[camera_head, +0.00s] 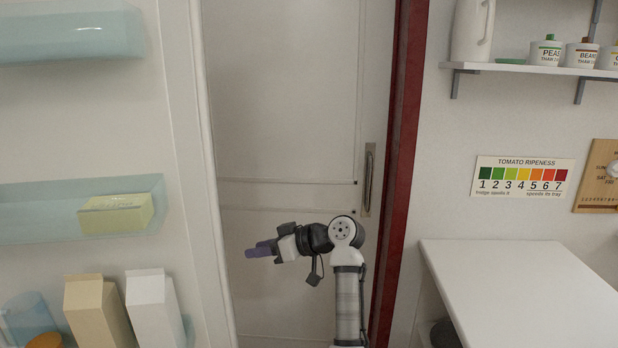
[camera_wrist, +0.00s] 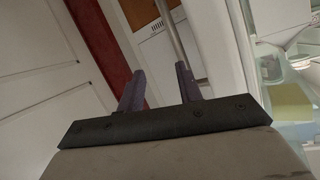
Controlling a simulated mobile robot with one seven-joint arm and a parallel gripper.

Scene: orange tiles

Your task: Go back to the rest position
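My gripper (camera_head: 255,250) is in front of the white panelled door (camera_head: 280,110) in the head view, pointing left towards the open fridge door (camera_head: 180,150). Its purple fingers are apart in the wrist view (camera_wrist: 160,84), with nothing held between them. A metal bar (camera_wrist: 174,38) shows beyond the fingers, partly behind the right one. I cannot tell how far it is from them. The arm is bent at about mid-height.
The fridge door's shelves hold a yellow box (camera_head: 117,214), a tan carton (camera_head: 97,312), a white carton (camera_head: 153,308) and a blue jug (camera_head: 28,320). A white table (camera_head: 520,295) stands at right. A wall shelf (camera_head: 530,69) carries labelled tins. A red door frame (camera_head: 402,150) runs behind my arm.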

